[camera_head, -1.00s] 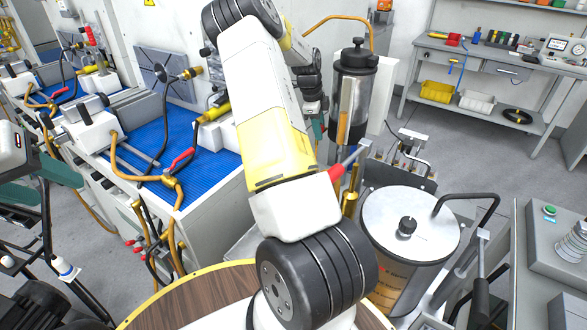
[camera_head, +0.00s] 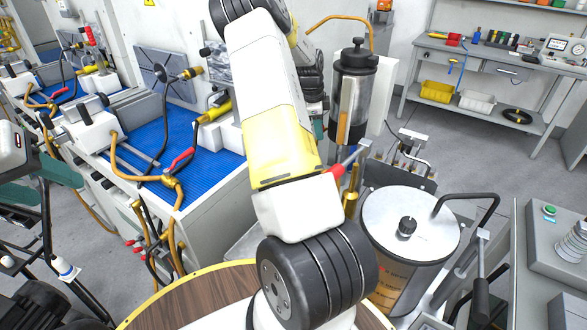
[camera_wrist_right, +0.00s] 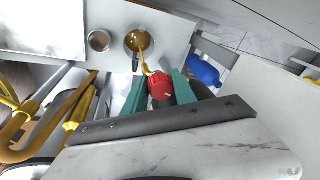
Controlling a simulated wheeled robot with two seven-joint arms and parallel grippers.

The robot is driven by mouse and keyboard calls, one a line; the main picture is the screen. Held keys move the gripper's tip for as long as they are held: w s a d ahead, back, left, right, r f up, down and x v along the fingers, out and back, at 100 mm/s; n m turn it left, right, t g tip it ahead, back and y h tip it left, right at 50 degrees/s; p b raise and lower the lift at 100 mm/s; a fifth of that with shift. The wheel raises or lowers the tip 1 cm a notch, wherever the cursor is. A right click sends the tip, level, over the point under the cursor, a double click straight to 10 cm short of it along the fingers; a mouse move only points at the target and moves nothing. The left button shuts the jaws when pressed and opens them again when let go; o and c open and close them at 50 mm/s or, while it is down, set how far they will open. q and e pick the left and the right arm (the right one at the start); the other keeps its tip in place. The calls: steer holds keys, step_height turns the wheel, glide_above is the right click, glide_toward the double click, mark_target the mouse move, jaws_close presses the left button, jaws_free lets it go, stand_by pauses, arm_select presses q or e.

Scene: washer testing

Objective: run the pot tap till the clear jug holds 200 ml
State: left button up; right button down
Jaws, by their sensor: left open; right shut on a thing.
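In the right wrist view, my right gripper (camera_wrist_right: 163,98) has teal fingers shut on a round red tap knob (camera_wrist_right: 159,88). A thin amber line runs from near the knob to a round open vessel, seemingly the clear jug (camera_wrist_right: 130,44), with amber liquid inside. I cannot tell whether this line is all liquid, and no volume mark is readable. In the head view, a tall clear-and-steel pot (camera_head: 355,85) with a black lid stands behind my right arm. That arm hides the right gripper and jug there. My left gripper (camera_head: 38,182) is open at the left edge, apart from these things.
A second round cup (camera_wrist_right: 100,40) sits beside the jug. A large lidded steel vessel (camera_head: 385,225) stands right of my arm. A blue-matted bench (camera_head: 205,165) with hoses and brass fittings is at left. Grey floor is clear before the back shelf (camera_head: 420,95).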

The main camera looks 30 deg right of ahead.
steer(key=shift+w+n+t, duration=0.1)
steer(key=shift+n+t, duration=0.2)
steer(key=shift+n, duration=0.6)
steer(key=shift+n+t, duration=0.3)
steer(key=shift+n, duration=0.9)
steer(key=c, duration=0.8)
jaws_free()
steer(key=v, duration=0.7)
steer(key=shift+d, duration=0.1)
